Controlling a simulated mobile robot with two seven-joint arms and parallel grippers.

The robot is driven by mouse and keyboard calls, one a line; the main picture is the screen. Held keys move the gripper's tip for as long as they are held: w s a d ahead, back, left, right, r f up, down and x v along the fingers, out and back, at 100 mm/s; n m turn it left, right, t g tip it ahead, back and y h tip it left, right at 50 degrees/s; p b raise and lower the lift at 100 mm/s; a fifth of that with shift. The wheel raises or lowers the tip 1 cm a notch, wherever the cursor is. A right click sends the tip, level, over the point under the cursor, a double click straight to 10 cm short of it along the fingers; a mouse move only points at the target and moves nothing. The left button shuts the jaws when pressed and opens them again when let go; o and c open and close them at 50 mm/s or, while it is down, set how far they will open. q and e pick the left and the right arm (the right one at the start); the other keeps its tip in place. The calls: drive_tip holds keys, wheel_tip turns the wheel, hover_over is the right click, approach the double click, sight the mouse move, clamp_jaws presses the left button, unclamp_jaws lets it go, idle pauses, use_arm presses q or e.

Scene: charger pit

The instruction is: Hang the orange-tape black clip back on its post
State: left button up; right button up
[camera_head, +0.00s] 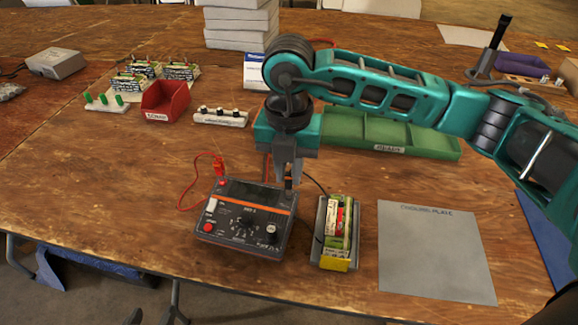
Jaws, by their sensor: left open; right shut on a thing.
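My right gripper (288,180) hangs down from the arm coming in from the right, over the back right corner of the charger. It is shut on a small black clip (288,184), which is largely hidden between the fingers; its orange tape is hard to make out. The grey charger (228,222) has an orange stripe, a dial and a red clip (221,181) at its back left corner. The black clip's post is not clearly visible behind the gripper, and I cannot tell whether the clip touches it. My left gripper is not in view.
A grey tray (354,258) with battery packs stands right of the charger, with a thin black lead beside it. A grey cooling plate (437,262) lies further right. A red bin (166,101), a white strip (220,117) and a green tray (437,146) stand behind. The left front is clear.

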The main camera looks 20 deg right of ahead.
sight(289, 174)
drive_tip(key=shift+f, duration=0.1)
idle(0.3)
drive_tip(key=o, duration=0.9)
drive_tip(key=shift+o, duration=0.9)
drive_tip(key=shift+r+p, duration=2.55)
drive_tip(key=shift+r, duration=1.25)
